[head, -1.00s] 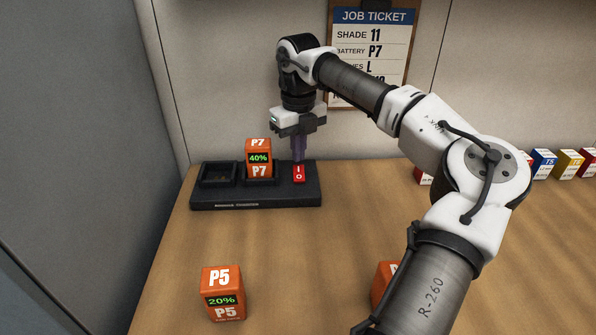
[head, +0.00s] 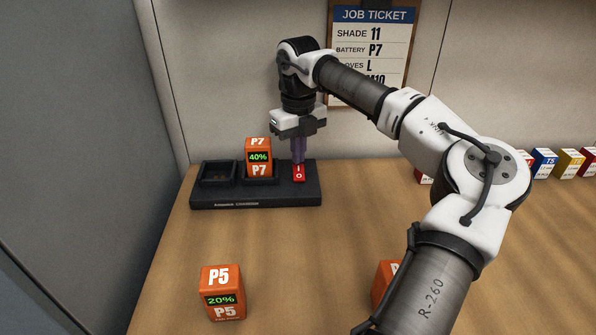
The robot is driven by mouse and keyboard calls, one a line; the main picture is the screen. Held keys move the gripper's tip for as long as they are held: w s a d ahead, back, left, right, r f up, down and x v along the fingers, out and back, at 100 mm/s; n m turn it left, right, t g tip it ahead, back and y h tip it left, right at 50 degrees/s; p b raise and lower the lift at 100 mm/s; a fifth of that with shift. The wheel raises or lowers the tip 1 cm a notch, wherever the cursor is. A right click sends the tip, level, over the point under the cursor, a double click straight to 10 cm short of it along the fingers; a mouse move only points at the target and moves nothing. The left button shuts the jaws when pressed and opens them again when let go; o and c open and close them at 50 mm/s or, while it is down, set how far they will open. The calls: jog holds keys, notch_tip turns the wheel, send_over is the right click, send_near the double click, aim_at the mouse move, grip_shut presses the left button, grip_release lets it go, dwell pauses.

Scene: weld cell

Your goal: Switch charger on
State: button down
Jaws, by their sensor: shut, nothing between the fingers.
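The black charger (head: 231,202) stands at the back left of the wooden bench. An orange battery marked P7 with a green 40% display (head: 258,158) sits upright in its right-hand bay. The left bay (head: 218,174) is empty. The red rocker switch (head: 299,173), marked I and O, is at the charger's right end. My gripper (head: 298,160) points down with its fingers shut and empty, right at the back, upper end of the switch. I cannot tell whether the tips press on it.
A battery marked P5 at 20% (head: 222,292) stands at the front left. Another orange battery (head: 384,281) is partly hidden by my arm. Small coloured boxes (head: 544,163) line the back right. A job ticket (head: 362,50) on the wall reads battery P7.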

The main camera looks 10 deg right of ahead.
jog(key=shift+f+b, duration=0.4)
jog(key=shift+f, duration=0.35)
jog(key=shift+r, duration=0.15)
jog(key=shift+r+p, duration=2.75)
jog(key=shift+r, duration=0.65)
